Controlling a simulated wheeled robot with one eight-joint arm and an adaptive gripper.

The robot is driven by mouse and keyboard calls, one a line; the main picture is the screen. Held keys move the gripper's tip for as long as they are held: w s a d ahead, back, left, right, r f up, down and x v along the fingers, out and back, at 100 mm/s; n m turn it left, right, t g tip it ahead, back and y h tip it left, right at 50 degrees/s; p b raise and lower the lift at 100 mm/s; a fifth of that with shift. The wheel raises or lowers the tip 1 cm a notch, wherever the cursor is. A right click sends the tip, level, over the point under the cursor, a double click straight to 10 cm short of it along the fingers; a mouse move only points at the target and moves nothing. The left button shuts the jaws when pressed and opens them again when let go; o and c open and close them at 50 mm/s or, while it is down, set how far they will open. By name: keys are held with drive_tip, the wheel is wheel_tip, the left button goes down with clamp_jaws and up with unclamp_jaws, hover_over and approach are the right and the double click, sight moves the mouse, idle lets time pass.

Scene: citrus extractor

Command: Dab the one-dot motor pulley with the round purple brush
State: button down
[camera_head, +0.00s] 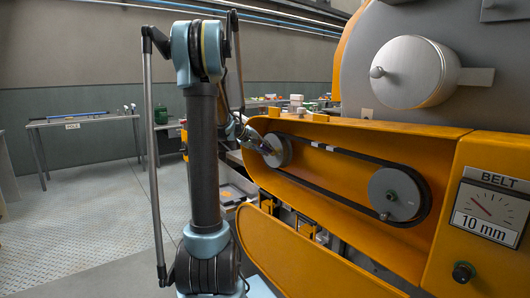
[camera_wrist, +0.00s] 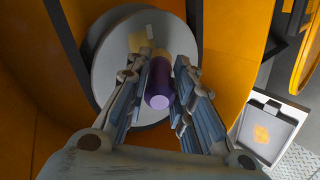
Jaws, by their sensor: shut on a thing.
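My gripper (camera_wrist: 158,64) is shut on the round purple brush (camera_wrist: 158,88), whose purple end shows between the fingers in the wrist view. A yellowish part of the brush lies beyond it, over the face of a grey round pulley (camera_wrist: 103,62). I cannot tell whether the brush touches the pulley. In the head view, this left pulley (camera_head: 285,151) sits at the left end of the black belt (camera_head: 340,154), with my gripper (camera_head: 263,147) just in front of it. A second grey pulley (camera_head: 398,190) is at the belt's right end. No dot marks are readable.
The orange machine housing (camera_head: 300,192) surrounds the belt, and an open orange cover (camera_head: 290,258) hangs below. A belt gauge (camera_head: 492,212) reading "10 mm" is at right. A table (camera_head: 85,119) stands far left, with clear floor before it.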

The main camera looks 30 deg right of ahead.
drive_tip(key=shift+r, duration=0.35)
drive_tip(key=s, duration=0.4)
drive_tip(key=shift+d, duration=0.2)
drive_tip(key=shift+w, duration=0.1)
drive_tip(key=shift+w+a, duration=0.15)
drive_tip(key=shift+w, duration=0.8)
drive_tip(key=shift+w+a, duration=0.1)
drive_tip(key=shift+w, duration=0.85)
drive_tip(key=a, duration=0.6)
drive_tip(key=shift+s, duration=0.25)
